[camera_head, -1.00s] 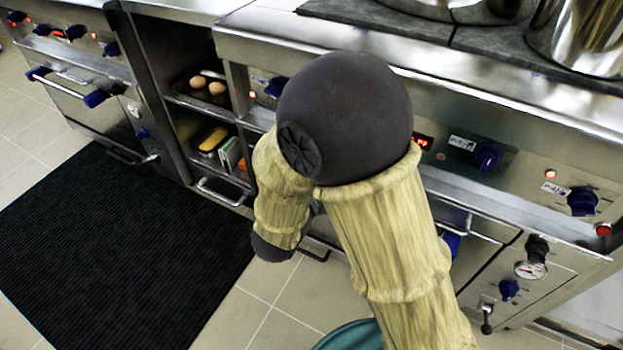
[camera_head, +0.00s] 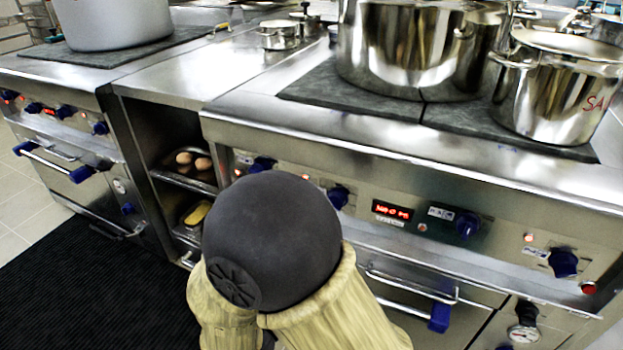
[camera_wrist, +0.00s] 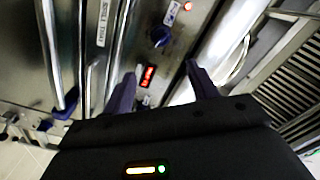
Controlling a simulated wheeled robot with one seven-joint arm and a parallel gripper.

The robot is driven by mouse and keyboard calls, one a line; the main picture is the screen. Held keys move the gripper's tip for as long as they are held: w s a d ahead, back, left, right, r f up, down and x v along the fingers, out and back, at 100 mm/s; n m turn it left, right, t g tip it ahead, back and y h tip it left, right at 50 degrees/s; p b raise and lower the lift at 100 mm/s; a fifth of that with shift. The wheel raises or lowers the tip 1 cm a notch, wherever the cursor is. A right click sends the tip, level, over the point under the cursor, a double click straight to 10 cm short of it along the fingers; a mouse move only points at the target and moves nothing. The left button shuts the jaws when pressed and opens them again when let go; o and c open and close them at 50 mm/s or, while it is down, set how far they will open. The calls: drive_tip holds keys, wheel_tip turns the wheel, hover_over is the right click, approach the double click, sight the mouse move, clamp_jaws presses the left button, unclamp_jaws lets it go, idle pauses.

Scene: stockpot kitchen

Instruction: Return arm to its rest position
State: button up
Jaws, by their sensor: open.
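My gripper (camera_wrist: 163,90) shows in the wrist view with its two dark fingers spread apart and nothing between them. Behind the fingers is a steel stove front with a lit red display (camera_wrist: 147,77) and a blue knob (camera_wrist: 160,36). In the head view my arm is folded in the lower middle, in front of the stove front (camera_head: 340,180). The gripper itself is out of sight in the head view, and how far the fingers are from the stove cannot be told.
A large steel pot (camera_head: 400,50) and a smaller pot (camera_head: 555,90) stand on the right hob. A grey pot (camera_head: 112,22) stands on the left hob. An open shelf niche (camera_head: 165,130) holds trays with food. A black mat (camera_head: 90,290) lies on the floor at left.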

drive_tip(key=shift+w, duration=0.1)
drive_tip(key=w+d+f+n+g+y+p, duration=0.1)
drive_tip(key=w+d+n+g+y+p, duration=0.35)
drive_tip(key=w+n+g+y, duration=0.35)
drive_tip(key=s+d+r+n+g+h+p, duration=0.1)
drive_tip(key=s+d+n+g, duration=0.3)
drive_tip(key=d, duration=0.5)
drive_tip(key=s+d+r+n+g+h+p, duration=0.1)
drive_tip(key=s+d+n+g+p, duration=0.15)
drive_tip(key=s+d, duration=0.5)
drive_tip(key=w+p+v, duration=0.2)
drive_tip(key=p+v, duration=1)
drive_tip(key=w+r+p+v, duration=0.1)
drive_tip(key=w+p+v, duration=0.2)
drive_tip(key=p+v, duration=0.9)
drive_tip(key=w+p+v, duration=0.2)
drive_tip(key=p+v, duration=1)
drive_tip(key=shift+w+d+r, duration=0.45)
drive_tip(key=shift+w+d, duration=0.1)
drive_tip(key=shift+w, duration=0.3)
drive_tip(key=shift+n, duration=0.25)
